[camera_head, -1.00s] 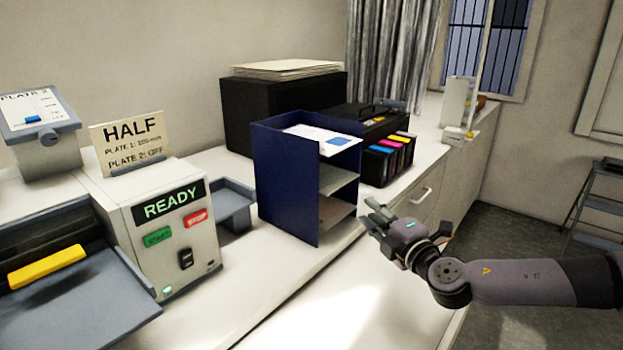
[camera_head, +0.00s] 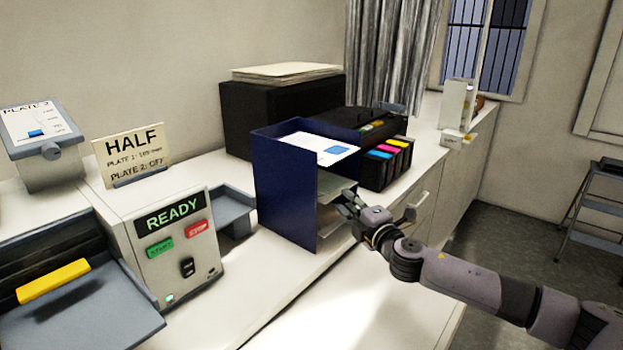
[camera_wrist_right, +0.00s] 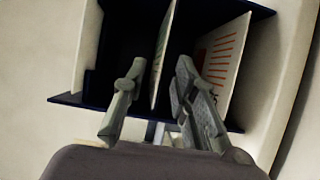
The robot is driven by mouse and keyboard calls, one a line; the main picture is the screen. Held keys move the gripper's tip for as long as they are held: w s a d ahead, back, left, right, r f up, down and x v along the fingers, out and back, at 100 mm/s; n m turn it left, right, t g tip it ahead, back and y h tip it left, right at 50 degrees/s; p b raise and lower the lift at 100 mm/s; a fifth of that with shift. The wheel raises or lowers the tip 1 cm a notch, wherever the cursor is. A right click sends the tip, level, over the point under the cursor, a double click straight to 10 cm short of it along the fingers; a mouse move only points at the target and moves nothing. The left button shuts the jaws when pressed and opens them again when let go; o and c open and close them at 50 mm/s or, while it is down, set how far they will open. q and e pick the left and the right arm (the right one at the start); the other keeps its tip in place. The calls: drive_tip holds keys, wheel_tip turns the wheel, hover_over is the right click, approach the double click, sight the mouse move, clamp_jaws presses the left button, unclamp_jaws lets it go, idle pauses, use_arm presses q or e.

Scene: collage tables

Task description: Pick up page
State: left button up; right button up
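A dark blue sorter (camera_head: 283,185) with stacked shelves stands on the counter, its open side to the right. A white page (camera_head: 318,142) with a blue square lies on its top level. My right gripper (camera_head: 352,204) is at the open side, by the lower shelves. In the right wrist view the gripper (camera_wrist_right: 160,78) is open, its fingers apart in front of the sorter (camera_wrist_right: 238,8). A page with orange-red lines (camera_wrist_right: 222,58) shows beyond the right finger. A sheet with green print (camera_wrist_right: 162,42) shows between the fingers, mostly edge-on. My left gripper is not in view.
A machine reading READY (camera_head: 172,240) stands left of the sorter. Behind are a black box (camera_head: 270,112) with papers on top (camera_head: 285,72), and a printer with colored cartridges (camera_head: 388,160). The counter front has a handled drawer; open floor lies to the right.

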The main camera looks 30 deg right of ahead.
sight(338, 195)
drive_tip(key=w+p, duration=0.2)
drive_tip(key=w, duration=0.3)
drive_tip(key=shift+f, duration=0.15)
drive_tip(key=shift+s, duration=0.1)
clamp_jaws()
